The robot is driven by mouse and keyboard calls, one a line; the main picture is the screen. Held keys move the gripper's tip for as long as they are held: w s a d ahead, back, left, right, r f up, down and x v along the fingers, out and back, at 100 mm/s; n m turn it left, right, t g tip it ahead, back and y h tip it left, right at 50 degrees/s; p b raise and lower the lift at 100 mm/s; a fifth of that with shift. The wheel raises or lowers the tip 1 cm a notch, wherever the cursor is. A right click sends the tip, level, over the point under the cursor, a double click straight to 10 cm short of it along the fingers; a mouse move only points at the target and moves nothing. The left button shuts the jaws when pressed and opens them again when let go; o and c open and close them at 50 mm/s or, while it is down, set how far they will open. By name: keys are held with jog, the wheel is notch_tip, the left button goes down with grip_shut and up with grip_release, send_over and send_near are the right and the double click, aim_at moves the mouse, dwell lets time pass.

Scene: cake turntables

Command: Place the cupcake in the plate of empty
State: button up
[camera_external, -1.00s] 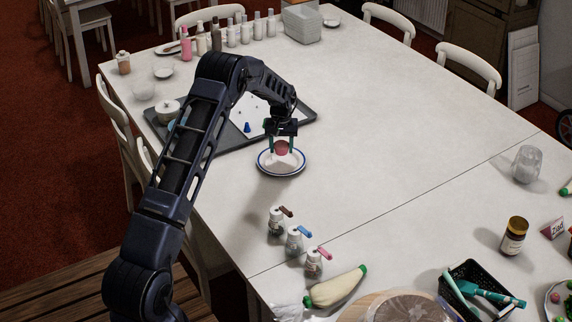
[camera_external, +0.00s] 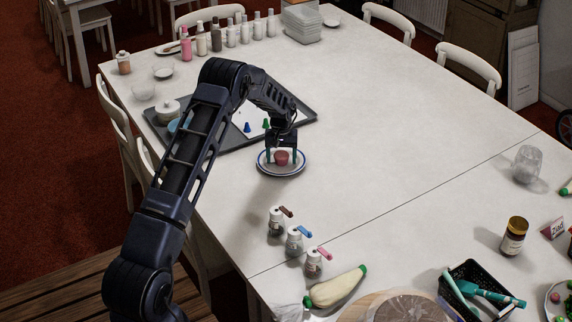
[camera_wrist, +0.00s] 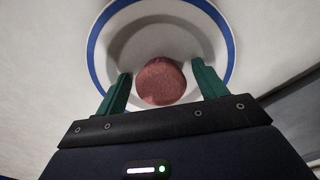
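The cupcake (camera_external: 282,158), reddish-brown and small, sits on the white plate with a blue rim (camera_external: 262,168). In the wrist view, the cupcake (camera_wrist: 160,82) shows as a round top near the middle of the plate (camera_wrist: 92,45), towards the near side. My gripper (camera_external: 282,157) is down at the plate with one green finger on each side of the cupcake. In the wrist view, my gripper (camera_wrist: 161,84) is open, with a narrow gap between the cupcake and each finger. The lower side of the cupcake is hidden in that view.
A dark tray (camera_external: 215,140) with paper and small coloured cones lies behind the plate. Several shaker jars (camera_external: 294,242) stand in front of it. Bottles (camera_external: 231,35) line the far edge. The table right of the plate is clear.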

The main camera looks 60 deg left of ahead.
aim_at(281, 154)
jog(key=shift+r, duration=0.1)
notch_tip(281, 154, up, 12)
jog(key=s+d+r+m+t, duration=0.1)
jog(key=s+d+r+m, duration=0.1)
jog(key=d+r, duration=1.5)
jog(key=s+d+r+m+t, duration=0.1)
jog(key=s+d+r+m, duration=0.1)
jog(key=s+d+r, duration=0.5)
jog(key=s+d+r+m, duration=0.1)
jog(key=s+d+r, duration=0.3)
jog(key=d+r, duration=0.4)
jog(key=s+d+r+m+t, duration=0.1)
jog(key=s+d+r+m, duration=0.25)
jog(key=s+d, duration=1.15)
jog(key=s+d+f+m, duration=0.1)
jog(key=s+d+f, duration=0.1)
jog(key=s, duration=0.7)
jog(key=s+d+f+m+t, duration=0.1)
jog(key=s+d+f, duration=0.1)
jog(key=s, duration=0.7)
jog(key=shift+d+f+m+t, duration=0.15)
jog(key=shift+d+m+t, duration=0.2)
jog(key=shift+d, duration=0.5)
